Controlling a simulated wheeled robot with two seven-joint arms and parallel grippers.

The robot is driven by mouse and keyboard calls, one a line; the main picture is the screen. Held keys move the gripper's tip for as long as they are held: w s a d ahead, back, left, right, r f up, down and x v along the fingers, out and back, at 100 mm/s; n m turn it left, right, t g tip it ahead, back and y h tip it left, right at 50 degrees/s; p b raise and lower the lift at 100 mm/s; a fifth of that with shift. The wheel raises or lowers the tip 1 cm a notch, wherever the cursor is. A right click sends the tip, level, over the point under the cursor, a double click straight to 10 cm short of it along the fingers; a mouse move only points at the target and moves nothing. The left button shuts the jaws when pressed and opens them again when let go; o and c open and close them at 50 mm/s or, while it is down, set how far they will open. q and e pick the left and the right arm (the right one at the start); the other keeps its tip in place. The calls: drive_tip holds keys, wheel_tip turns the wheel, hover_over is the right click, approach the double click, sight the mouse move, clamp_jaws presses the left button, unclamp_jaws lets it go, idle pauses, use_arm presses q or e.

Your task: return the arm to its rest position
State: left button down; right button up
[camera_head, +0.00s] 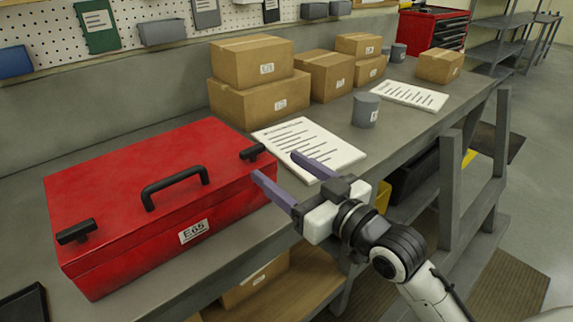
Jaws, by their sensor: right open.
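My right gripper (283,175) shows in the head view, with its arm coming in from the lower right. Its two purple fingers are spread apart with nothing between them. The fingers point left, toward the right end of a closed red toolbox (110,189). One fingertip is close to the toolbox's right edge; I cannot tell whether it touches. The toolbox has a black handle, two black latches and a label reading E65. My left gripper is not in view.
The toolbox stands on a grey workbench (190,301). White printed sheets (325,150), a grey cylinder (365,110) and several cardboard boxes (252,62) lie behind and right of it. A black tray (25,306) is at lower left. Open floor lies to the right.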

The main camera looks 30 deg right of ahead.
drive_tip(key=shift+w, duration=0.1)
drive_tip(key=shift+f, duration=0.1)
idle(0.3)
drive_tip(key=s+a+f+g+h, duration=0.1)
drive_tip(key=s+f+g, duration=0.3)
drive_tip(key=f, duration=0.4)
drive_tip(key=s+a+f+g+h, duration=0.1)
drive_tip(key=s+f+g, duration=0.3)
drive_tip(key=f, duration=0.5)
drive_tip(key=s+f+g+h, duration=0.1)
drive_tip(key=s+f+g, duration=0.7)
drive_tip(key=s, duration=0.9)
drive_tip(key=w+a+f+t+y, duration=0.1)
drive_tip(key=w+a+f+t, duration=0.1)
drive_tip(key=f, duration=0.5)
drive_tip(key=w+a+f+t+y, duration=0.1)
drive_tip(key=w+a+f+t, duration=0.1)
drive_tip(key=f+t, duration=0.2)
wheel_tip(320, 180, down, 3)
drive_tip(key=shift+a+t, duration=0.4)
